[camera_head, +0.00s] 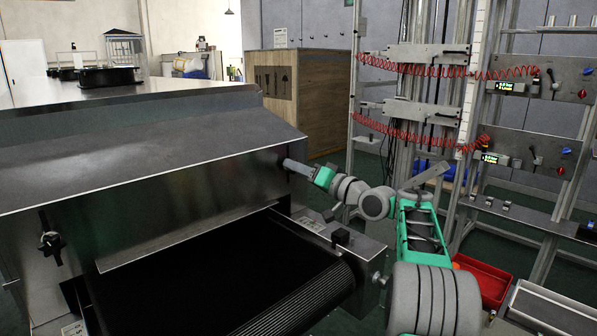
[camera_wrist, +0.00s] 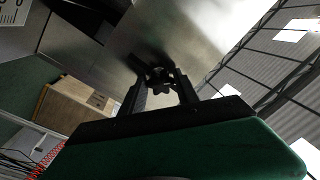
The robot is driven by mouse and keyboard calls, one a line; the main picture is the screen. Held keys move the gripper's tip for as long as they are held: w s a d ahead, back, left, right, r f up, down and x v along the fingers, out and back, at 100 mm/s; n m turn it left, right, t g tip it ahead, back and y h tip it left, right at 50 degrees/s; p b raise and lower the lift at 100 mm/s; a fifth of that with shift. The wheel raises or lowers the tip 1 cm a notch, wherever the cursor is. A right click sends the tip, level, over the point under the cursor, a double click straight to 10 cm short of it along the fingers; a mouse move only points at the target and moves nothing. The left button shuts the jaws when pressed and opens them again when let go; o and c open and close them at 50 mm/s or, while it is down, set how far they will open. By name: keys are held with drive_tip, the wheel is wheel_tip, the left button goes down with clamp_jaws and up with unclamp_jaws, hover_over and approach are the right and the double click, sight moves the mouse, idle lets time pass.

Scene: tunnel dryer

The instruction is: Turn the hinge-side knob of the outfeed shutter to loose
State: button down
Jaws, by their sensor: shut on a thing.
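The steel front of the dryer outfeed (camera_head: 190,205) spans the left of the head view, above the black belt. A black lobed knob (camera_head: 50,243) stands on its left end. Another black lobed knob (camera_wrist: 160,78) shows in the wrist view, between the two fingers of my gripper (camera_wrist: 161,88), against the steel face. My gripper (camera_head: 296,167) is at the right end of the front in the head view and hides that knob there. It is shut on the knob. The pictures do not show which knob is on the hinge side.
The black conveyor belt (camera_head: 225,285) runs out below the front, with a steel side rail end (camera_head: 345,255) close under my arm. A rack with red coiled hoses (camera_head: 440,70) stands at the right. A red tray (camera_head: 485,283) lies low at the right.

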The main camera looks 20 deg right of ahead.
drive_tip(key=shift+a+r, duration=0.15)
drive_tip(key=shift+r, duration=0.2)
drive_tip(key=c, duration=1)
unclamp_jaws()
drive_tip(key=shift+f, duration=0.1)
drive_tip(key=shift+o, duration=0.2)
drive_tip(key=shift+f, duration=0.1)
drive_tip(key=shift+s, duration=0.1)
drive_tip(key=v, duration=0.7)
drive_tip(key=shift+s+d+p, duration=0.25)
drive_tip(key=shift+s+p, duration=0.05)
drive_tip(key=shift+p, duration=0.15)
